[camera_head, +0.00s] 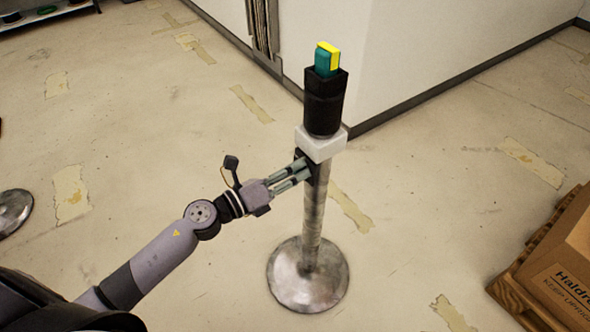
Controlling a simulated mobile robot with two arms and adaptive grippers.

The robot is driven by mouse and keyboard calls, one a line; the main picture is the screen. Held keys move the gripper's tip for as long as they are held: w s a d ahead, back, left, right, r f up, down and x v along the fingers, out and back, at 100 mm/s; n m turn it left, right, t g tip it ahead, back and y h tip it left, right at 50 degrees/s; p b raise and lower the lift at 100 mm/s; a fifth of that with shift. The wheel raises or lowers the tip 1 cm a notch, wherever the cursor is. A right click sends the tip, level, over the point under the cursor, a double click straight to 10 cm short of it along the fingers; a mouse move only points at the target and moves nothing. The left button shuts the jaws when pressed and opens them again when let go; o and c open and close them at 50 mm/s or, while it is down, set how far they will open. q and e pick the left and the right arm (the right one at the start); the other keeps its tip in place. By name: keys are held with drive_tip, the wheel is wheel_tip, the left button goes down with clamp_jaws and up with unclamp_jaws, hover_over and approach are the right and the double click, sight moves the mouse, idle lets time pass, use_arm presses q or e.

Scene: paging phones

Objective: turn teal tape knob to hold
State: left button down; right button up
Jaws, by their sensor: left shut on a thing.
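A metal post (313,225) stands upright on a round base and carries a white block (320,143). A black housing (325,103) sits above the block, with a teal and yellow piece (327,61) at its top. My left gripper (303,172) reaches in from the left, just below the white block. It is shut on a small knob at a dark mount on the post. The fingers hide most of this knob, so I cannot make out its tape or which setting it points to. My right gripper is not in view.
A white wall corner (358,60) stands close behind the post. A cardboard box (572,270) on a wooden pallet (518,285) is at the lower right. Another round metal base (14,211) shows at the left edge. The floor around the post is clear.

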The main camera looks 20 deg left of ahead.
use_arm(q)
drive_tip(key=shift+s+f, duration=0.1)
drive_tip(key=shift+f, duration=0.05)
drive_tip(key=c, duration=1.7)
unclamp_jaws()
drive_tip(key=shift+o, duration=0.5)
drive_tip(key=shift+a, duration=0.1)
drive_tip(key=v, duration=1.2)
